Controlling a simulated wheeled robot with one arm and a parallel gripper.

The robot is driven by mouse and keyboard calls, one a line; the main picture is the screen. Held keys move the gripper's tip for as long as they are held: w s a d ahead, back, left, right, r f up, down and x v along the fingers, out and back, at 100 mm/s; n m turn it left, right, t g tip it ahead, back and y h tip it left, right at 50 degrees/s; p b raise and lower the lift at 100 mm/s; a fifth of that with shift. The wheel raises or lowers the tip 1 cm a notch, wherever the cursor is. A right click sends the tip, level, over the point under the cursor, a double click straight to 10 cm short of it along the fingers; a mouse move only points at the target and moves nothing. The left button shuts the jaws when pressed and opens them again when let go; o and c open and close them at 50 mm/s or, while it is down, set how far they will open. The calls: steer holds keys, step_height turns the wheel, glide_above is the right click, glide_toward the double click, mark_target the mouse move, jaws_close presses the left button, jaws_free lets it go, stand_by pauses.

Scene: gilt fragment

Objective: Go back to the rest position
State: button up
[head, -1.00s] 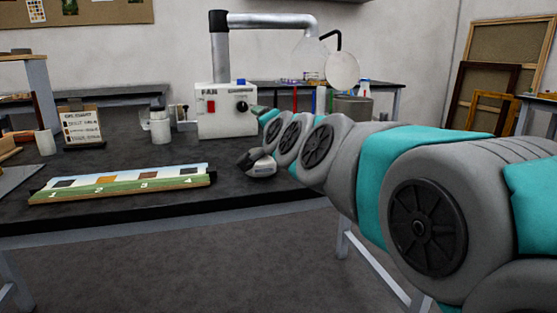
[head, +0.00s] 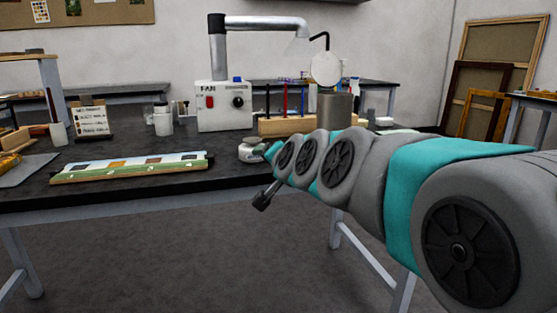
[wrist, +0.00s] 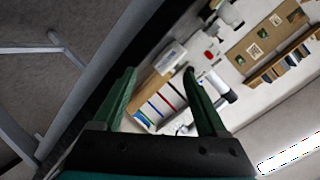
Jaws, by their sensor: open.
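My gripper shows in the wrist view (wrist: 160,85) with its two green fingers apart and nothing between them. In the head view the end of my gripper (head: 262,198) is partly hidden behind my arm, near the front edge of the dark worktable (head: 215,178). A small pale round item (head: 250,150) sits on the table just behind it.
The fan control box (head: 224,106), a wooden rack of coloured tools (head: 284,126), a white jar (head: 163,122) and a card stand (head: 92,120) stand behind. The floor in front is clear.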

steer(key=s+d+f+n+g+h, duration=0.25)
steer(key=s+d+f+g, duration=0.3)
steer(key=s+f, duration=0.7)
steer(key=s+d+f+n+g+h, duration=0.1)
steer(key=s+d+f+n+g, duration=0.35)
steer(key=s+f, duration=0.85)
steer(key=s+d+f+g, duration=0.1)
steer(key=s+d+g, duration=0.1)
steer(key=s, duration=0.5)
steer(key=s+d+f+g+h, duration=0.1)
steer(key=s+d+g, duration=0.2)
steer(key=s+d, duration=0.2)
steer(key=s, duration=0.2)
steer(key=shift+s+f, duration=0.2)
steer(key=shift+s, duration=0.2)
